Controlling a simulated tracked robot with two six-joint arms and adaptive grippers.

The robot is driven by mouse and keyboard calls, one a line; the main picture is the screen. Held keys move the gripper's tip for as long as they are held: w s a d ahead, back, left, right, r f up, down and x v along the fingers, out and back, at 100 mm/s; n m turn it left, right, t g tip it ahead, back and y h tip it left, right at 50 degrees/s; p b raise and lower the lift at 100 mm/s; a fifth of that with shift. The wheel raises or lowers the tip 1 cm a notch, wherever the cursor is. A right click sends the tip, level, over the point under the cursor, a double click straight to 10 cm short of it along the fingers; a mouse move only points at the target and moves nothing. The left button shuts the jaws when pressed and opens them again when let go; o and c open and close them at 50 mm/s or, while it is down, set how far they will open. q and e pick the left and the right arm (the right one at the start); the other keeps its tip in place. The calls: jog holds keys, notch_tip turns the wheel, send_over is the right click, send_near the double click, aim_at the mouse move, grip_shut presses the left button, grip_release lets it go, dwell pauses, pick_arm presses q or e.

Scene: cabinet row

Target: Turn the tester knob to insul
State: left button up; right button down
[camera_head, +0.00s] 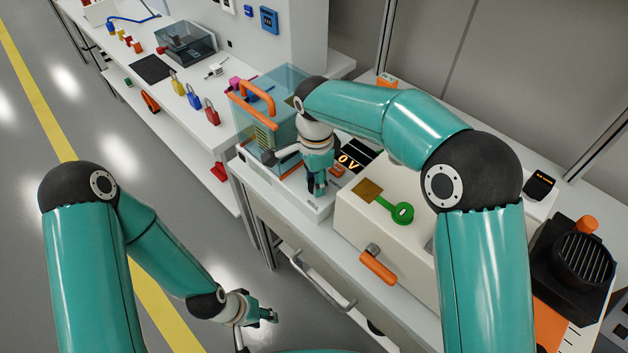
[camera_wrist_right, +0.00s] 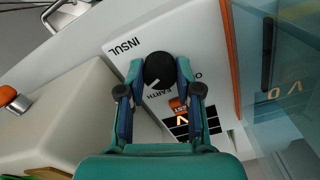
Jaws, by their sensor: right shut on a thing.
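The tester (camera_head: 297,198) is a white panel on the bench with a lit display (camera_head: 348,161). In the right wrist view its face (camera_wrist_right: 190,45) carries the labels INSUL (camera_wrist_right: 123,47) and EARTH, partly covered. The round black tester knob (camera_wrist_right: 159,68) has a white pointer mark on its lower left part, towards EARTH and away from INSUL. My right gripper (camera_wrist_right: 158,72) is shut on the knob, one finger on each side. In the head view this gripper (camera_head: 317,190) points down at the tester and hides the knob. My left gripper (camera_head: 267,316) hangs over the floor, away from the bench.
A clear blue box with orange handles (camera_head: 262,100) stands close beside the tester. A cream box with a green key-like part (camera_head: 402,212) and an orange handle (camera_head: 378,268) is on the other side. The floor at left is clear.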

jog(key=shift+w+r+m, duration=0.1)
jog(key=shift+m, duration=0.5)
jog(key=c, duration=0.8)
grip_release()
notch_tip(320, 180, up, 12)
jog(key=shift+f, duration=0.1)
jog(key=shift+f, duration=0.1)
